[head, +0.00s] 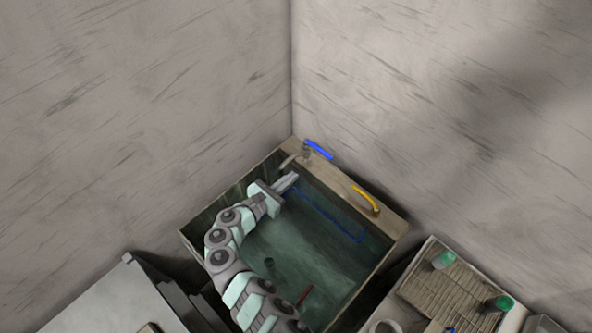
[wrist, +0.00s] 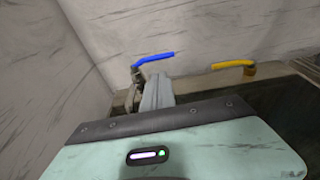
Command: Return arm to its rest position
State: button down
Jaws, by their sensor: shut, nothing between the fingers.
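My gripper (head: 289,182) is shut and empty. In the head view it is over the upper left part of a sink-like basin (head: 388,262), below and left of the blue lever. In the wrist view the closed fingers (wrist: 157,92) point towards the blue lever (wrist: 153,57), with a small gap seeming to lie between them. The blue lever (head: 318,149) sits on the basin's back ledge near the wall corner. My arm reaches in from the bottom of the head view, across the basin's left side.
A yellow lever (head: 367,198) stands on the ledge; it also shows in the wrist view (wrist: 232,64). A blue line and a red stick (head: 305,294) show in the basin. Walls meet behind it. A rack with green-topped cups (head: 444,259) is at right, a grey surface (head: 115,300) at left.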

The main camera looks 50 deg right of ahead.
jog(key=shift+a, duration=0.25)
